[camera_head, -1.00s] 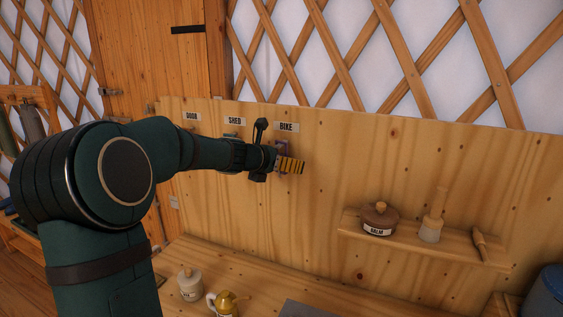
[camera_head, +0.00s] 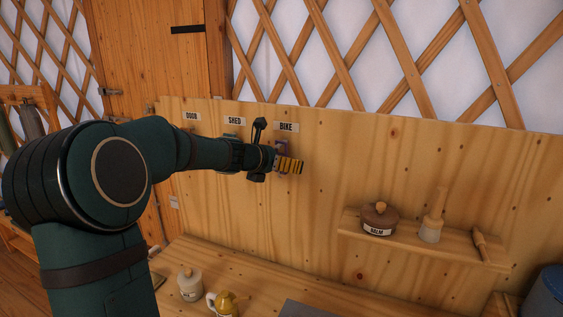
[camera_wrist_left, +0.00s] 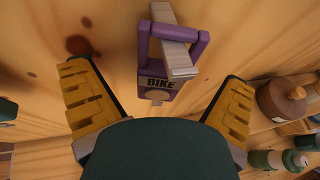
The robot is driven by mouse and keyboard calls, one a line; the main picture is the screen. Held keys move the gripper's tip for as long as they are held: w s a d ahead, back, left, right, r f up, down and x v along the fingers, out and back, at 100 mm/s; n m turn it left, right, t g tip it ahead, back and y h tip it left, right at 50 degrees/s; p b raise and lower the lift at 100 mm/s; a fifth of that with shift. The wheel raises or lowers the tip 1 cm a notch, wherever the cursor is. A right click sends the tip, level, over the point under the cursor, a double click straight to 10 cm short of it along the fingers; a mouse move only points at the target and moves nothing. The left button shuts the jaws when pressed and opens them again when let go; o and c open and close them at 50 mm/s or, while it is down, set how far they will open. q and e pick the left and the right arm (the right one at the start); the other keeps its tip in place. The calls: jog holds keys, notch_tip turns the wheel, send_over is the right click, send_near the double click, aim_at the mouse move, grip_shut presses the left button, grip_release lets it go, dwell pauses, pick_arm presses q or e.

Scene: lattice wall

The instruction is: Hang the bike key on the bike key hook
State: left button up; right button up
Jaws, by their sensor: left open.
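The bike key (camera_wrist_left: 160,83) is a purple tag marked BIKE with a purple loop on top. In the left wrist view its loop is around a pale peg, the bike key hook (camera_wrist_left: 180,62), and the tag hangs below. In the head view a bit of purple key (camera_head: 283,144) shows under the BIKE label (camera_head: 286,127), mostly hidden by my gripper. My left gripper (camera_head: 290,165) is open, its yellow-and-black fingers spread on either side of the key and apart from it in the left wrist view (camera_wrist_left: 160,100). My right gripper is not in view.
DOOR (camera_head: 191,117) and SHED (camera_head: 235,121) labels are left of BIKE on the wooden board (camera_head: 340,160). A small shelf (camera_head: 455,250) holds a lidded pot (camera_head: 379,218) and wooden tools at right.

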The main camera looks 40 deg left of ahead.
pick_arm(q)
jog(key=v, duration=1.1)
jog(key=shift+s, duration=0.2)
jog(key=shift+d+r, duration=0.1)
jog(key=shift+r, duration=0.05)
